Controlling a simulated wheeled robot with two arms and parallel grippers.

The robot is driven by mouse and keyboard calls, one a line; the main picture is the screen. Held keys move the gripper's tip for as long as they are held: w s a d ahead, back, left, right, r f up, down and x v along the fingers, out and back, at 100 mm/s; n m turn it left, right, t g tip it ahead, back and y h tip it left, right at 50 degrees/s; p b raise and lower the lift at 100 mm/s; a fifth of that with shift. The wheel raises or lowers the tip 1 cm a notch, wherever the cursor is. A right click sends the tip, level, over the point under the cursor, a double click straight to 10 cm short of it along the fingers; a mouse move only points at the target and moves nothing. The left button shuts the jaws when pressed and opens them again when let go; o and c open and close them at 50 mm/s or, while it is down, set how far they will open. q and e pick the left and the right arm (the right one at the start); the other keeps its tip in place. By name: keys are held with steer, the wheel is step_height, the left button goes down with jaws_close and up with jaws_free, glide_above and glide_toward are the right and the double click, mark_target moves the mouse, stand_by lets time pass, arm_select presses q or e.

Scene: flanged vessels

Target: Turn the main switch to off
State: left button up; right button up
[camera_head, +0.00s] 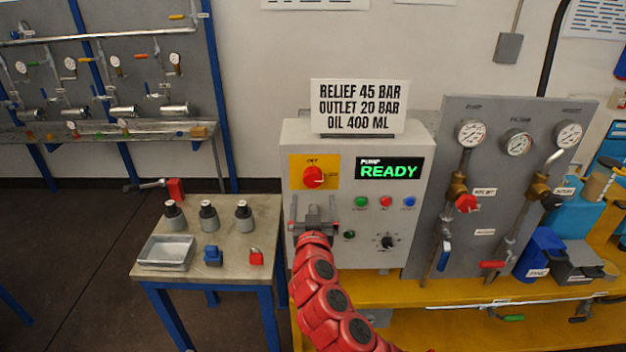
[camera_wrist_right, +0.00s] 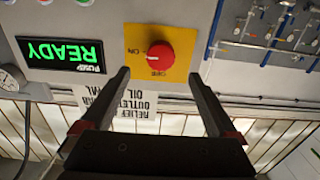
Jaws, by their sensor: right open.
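The main switch is a red round knob (camera_head: 313,177) on a yellow plate (camera_head: 297,163) at the upper left of the grey control box (camera_head: 345,230). In the right wrist view, which is upside down, the knob (camera_wrist_right: 160,56) carries a white mark that points toward ON; OFF is marked at another side. My right gripper (camera_head: 314,199) is open and empty just below the knob in the head view. In the right wrist view its two fingers (camera_wrist_right: 159,76) are spread to either side, short of the knob. My left gripper is not in view.
A green READY display (camera_head: 389,170), coloured buttons (camera_head: 386,202) and a small black dial (camera_head: 388,242) are on the same box. A sign (camera_head: 359,106) stands on top. A gauge panel (camera_head: 480,240) is to the right, a small table (camera_head: 262,215) with several parts to the left.

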mark_target(313, 181)
steer(key=w+p, duration=0.2)
steer(key=w, duration=0.4)
steer(key=shift+r, duration=0.2)
steer(key=shift+w+a+f, duration=0.1)
steer(key=shift+w+f, duration=0.05)
steer(key=shift+w, duration=0.7)
